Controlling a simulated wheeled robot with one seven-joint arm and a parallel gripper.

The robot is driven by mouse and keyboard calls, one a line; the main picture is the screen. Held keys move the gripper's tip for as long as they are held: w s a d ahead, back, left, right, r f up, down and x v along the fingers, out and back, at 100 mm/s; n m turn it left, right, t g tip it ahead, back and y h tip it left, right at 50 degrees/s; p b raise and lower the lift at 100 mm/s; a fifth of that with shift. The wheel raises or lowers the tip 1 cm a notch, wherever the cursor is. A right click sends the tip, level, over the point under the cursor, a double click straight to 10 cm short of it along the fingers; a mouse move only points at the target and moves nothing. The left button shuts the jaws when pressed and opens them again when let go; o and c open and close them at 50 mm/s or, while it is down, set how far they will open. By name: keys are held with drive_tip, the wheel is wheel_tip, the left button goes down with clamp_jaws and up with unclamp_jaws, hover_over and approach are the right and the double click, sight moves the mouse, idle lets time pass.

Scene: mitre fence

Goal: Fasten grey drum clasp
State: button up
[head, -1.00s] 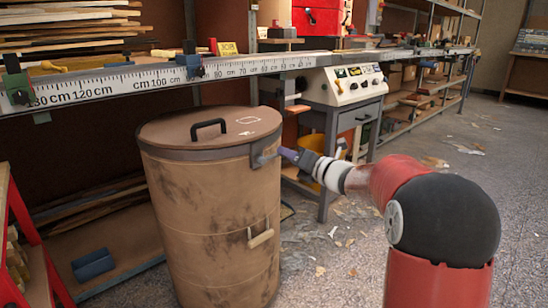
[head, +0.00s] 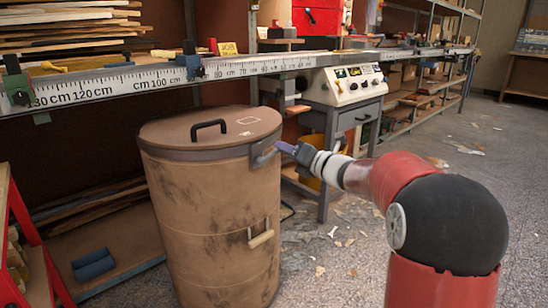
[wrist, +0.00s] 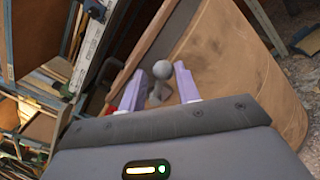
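The brown drum (head: 215,215) stands upright on the floor, with its lid (head: 175,128) on and a black handle on top. The grey clasp (head: 263,156) is at the right of the drum's grey rim band. In the wrist view the clasp shows as a grey lever with a round knob (wrist: 162,70). My gripper (head: 281,147) points at the clasp from the right. Its two lavender fingers are apart in the wrist view (wrist: 158,85), with the knob seen between and just beyond their tips. I see no finger touching it. Whether the clasp is latched is unclear.
A workbench with a measuring scale (head: 150,80) runs behind the drum. A grey machine cabinet (head: 345,105) stands behind my gripper. A red frame (head: 40,250) is at the left. A pale side handle (head: 261,238) sticks out of the drum. The floor at right is open, with scraps.

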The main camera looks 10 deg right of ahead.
drive_tip(key=shift+r, duration=0.1)
drive_tip(key=shift+s+a+r, duration=0.3)
drive_tip(key=shift+a+r, duration=0.1)
drive_tip(key=shift+r, duration=0.25)
drive_tip(key=shift+a+r, duration=0.1)
drive_tip(key=shift+s+a+r, duration=0.4)
drive_tip(key=shift+a+r, duration=0.05)
drive_tip(key=shift+r, duration=0.05)
drive_tip(key=shift+a, duration=0.1)
drive_tip(key=shift+s+a+r+b, duration=0.35)
drive_tip(key=shift+s+a+b, duration=0.15)
drive_tip(key=shift+a, duration=0.1)
